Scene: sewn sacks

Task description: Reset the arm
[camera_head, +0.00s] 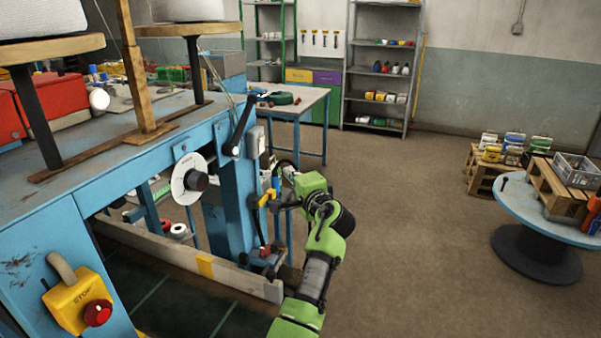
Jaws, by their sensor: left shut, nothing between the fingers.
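My left arm, green and grey, reaches up from the bottom middle in the head view. My left gripper (279,202) is small and dark at its far end, beside the blue machine's right leg. It is shut and empty. A yellow fitting and a blue part show close to its tip; I cannot tell whether it touches them. My right gripper is not in view. Two white sacks, one at the far left (45,18) and one farther back (188,10), rest on round wooden tops, cut off by the picture's top edge.
A workbench (300,103) and shelves (381,65) stand behind. A round table (530,205) stands right. The brown floor between is clear.

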